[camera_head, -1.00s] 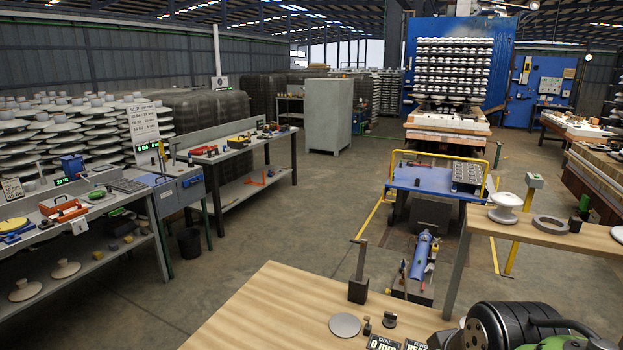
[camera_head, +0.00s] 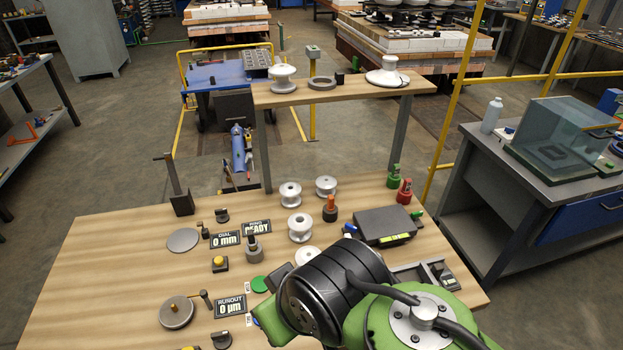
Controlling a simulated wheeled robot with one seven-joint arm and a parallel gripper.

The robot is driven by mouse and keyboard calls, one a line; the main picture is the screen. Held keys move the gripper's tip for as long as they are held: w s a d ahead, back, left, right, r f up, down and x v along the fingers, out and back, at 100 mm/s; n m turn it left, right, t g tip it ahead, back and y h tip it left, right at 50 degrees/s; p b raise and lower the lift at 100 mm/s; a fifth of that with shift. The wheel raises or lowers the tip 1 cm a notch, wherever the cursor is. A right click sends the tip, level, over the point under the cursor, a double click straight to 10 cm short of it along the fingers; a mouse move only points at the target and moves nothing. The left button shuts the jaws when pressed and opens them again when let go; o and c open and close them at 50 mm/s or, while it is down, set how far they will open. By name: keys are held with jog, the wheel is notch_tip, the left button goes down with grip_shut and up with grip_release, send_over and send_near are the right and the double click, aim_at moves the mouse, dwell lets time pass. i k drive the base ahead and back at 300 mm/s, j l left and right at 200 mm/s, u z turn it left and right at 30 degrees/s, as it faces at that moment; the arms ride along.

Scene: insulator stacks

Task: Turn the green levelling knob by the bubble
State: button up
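A dark grey block (camera_head: 378,223) stands on the wooden bench, right of centre. A yellow-green strip (camera_head: 397,238), which looks like the bubble vial, runs along its front edge. A small green knob (camera_head: 417,213) shows at the block's right end. Upright green (camera_head: 393,177) and red (camera_head: 404,191) knobbed pieces stand behind the block, near the bench's far right edge. My green and black arm fills the lower right, in front of the block. My gripper is not visible.
White spools (camera_head: 298,227), an orange-handled piece (camera_head: 330,208), a green disc (camera_head: 260,284) and a runout display (camera_head: 229,306) stand left of the block. A raised wooden shelf (camera_head: 340,93) stands behind.

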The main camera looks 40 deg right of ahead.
aim_at(415, 215)
jog(key=z, duration=1.5)
